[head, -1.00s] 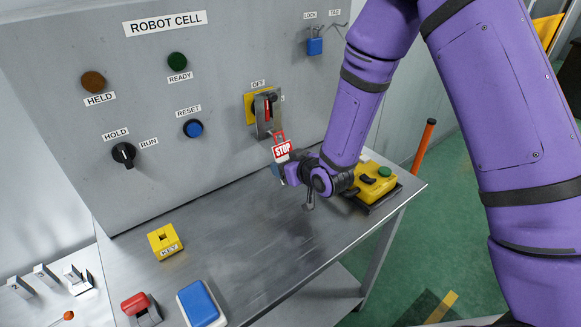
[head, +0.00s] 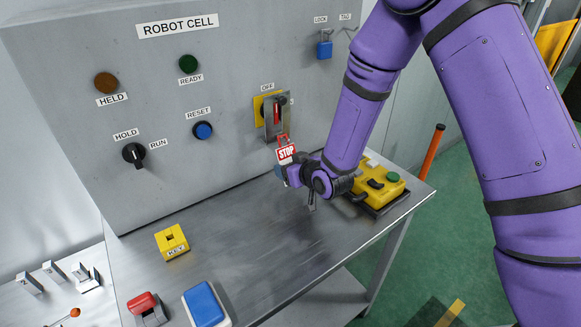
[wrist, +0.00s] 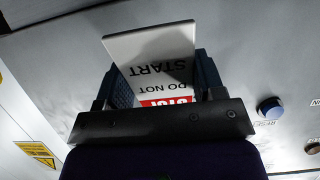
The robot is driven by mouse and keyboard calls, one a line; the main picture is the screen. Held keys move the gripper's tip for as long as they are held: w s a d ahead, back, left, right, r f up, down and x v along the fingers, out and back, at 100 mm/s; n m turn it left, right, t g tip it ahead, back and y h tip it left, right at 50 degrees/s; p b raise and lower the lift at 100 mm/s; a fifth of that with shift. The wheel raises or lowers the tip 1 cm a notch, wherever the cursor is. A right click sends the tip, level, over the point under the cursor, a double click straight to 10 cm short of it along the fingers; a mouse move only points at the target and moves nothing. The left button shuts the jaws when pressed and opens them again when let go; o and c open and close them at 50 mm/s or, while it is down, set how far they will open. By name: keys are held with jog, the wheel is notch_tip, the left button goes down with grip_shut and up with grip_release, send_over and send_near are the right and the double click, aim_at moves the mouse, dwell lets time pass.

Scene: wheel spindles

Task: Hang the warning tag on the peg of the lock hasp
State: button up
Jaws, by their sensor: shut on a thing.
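The warning tag (head: 286,153) is a white plate with a red STOP band and a red loop at its top. My gripper (head: 284,172) is shut on the tag. In the wrist view the tag (wrist: 152,62) sits between the two fingers of my gripper (wrist: 160,80), with "DO NOT START" showing upside down. The lock hasp (head: 277,115) is a grey plate on the yellow-backed OFF switch, just above the tag. The tag's red loop overlaps the hasp's lower end in the head view. I cannot tell whether they touch, and the peg is not clear.
A blue padlock (head: 325,49) hangs under the LOCK label, with an empty hook (head: 352,35) beside it. A yellow control box (head: 380,186) stands right of my gripper. A yellow KEY block (head: 172,241) and a blue-topped box (head: 205,304) stand left. The table's middle is clear.

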jog(key=o, duration=1)
jog(key=shift+c, duration=0.2)
jog(key=v, duration=1.1)
jog(key=s+d+r+m+g+h, duration=0.1)
jog(key=s+d+r+m+h, duration=0.15)
jog(key=d+r, duration=0.55)
jog(key=s+d+r+m+g+h, duration=0.1)
jog(key=s+d+r+h, duration=0.15)
jog(key=d+r, duration=0.5)
jog(key=s+d+r+m+g, duration=0.1)
jog(key=s+d+r, duration=0.1)
jog(key=s, duration=0.4)
jog(key=s+d+r+m+g+h, duration=0.1)
jog(key=s+d+r, duration=0.2)
jog(key=s+r, duration=0.2)
jog(key=s+d+r+m+g+h, duration=0.1)
jog(key=s+r, duration=0.3)
jog(key=s, duration=0.5)
jog(key=shift+s+d+r+g, duration=0.15)
jog(key=shift+d+r+g, duration=0.1)
jog(key=shift+d+g, duration=0.4)
